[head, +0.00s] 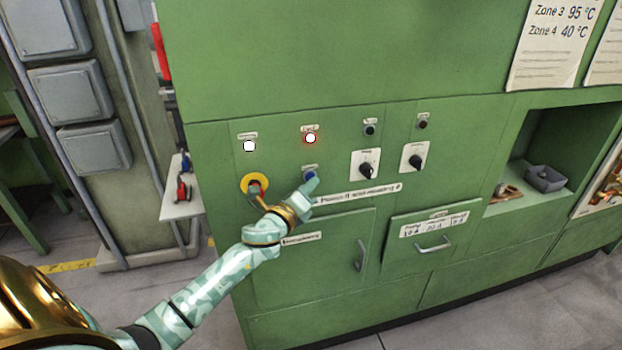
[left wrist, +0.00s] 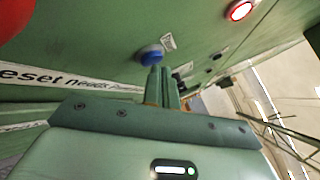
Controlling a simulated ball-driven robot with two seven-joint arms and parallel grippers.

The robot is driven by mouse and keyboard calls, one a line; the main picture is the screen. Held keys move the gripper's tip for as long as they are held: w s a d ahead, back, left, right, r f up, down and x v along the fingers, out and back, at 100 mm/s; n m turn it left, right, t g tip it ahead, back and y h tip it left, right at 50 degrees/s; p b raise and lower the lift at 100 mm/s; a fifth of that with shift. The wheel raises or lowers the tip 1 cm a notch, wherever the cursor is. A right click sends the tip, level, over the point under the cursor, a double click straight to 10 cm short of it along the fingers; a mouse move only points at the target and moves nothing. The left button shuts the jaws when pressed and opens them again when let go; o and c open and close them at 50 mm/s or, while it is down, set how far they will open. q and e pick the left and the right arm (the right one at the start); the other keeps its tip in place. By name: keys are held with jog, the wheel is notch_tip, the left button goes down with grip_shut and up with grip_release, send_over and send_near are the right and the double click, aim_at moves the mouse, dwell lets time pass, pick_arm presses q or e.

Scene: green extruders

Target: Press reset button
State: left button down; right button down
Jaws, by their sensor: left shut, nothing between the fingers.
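The blue button (head: 311,174) sits on the green machine panel, below a lit red lamp (head: 310,138). In the left wrist view the blue button (left wrist: 151,55) is just beyond my fingertips, and the red lamp (left wrist: 239,10) glows at the top right. My left gripper (head: 311,186) is shut and empty, its tips right at the blue button. I cannot tell whether they touch it. The label strip beside it in the left wrist view (left wrist: 60,80) partly reads "eset needs". My right gripper is not in view.
A red and yellow emergency stop (head: 256,184) is left of my gripper, partly behind my arm. Two black rotary knobs (head: 366,170) (head: 414,157) are to the right. A drawer handle (head: 432,247) and door handle (head: 360,255) stick out below. An open niche (head: 540,160) holds a grey bin.

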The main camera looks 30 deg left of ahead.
pick_arm(q)
jog(key=shift+w+a, duration=0.15)
dwell(0.6)
jog(key=shift+s+d, duration=0.55)
jog(key=shift+d, duration=0.05)
jog(key=shift+s+d+p, duration=0.6)
jog(key=shift+s+d, duration=1.05)
jog(key=shift+d, duration=0.25)
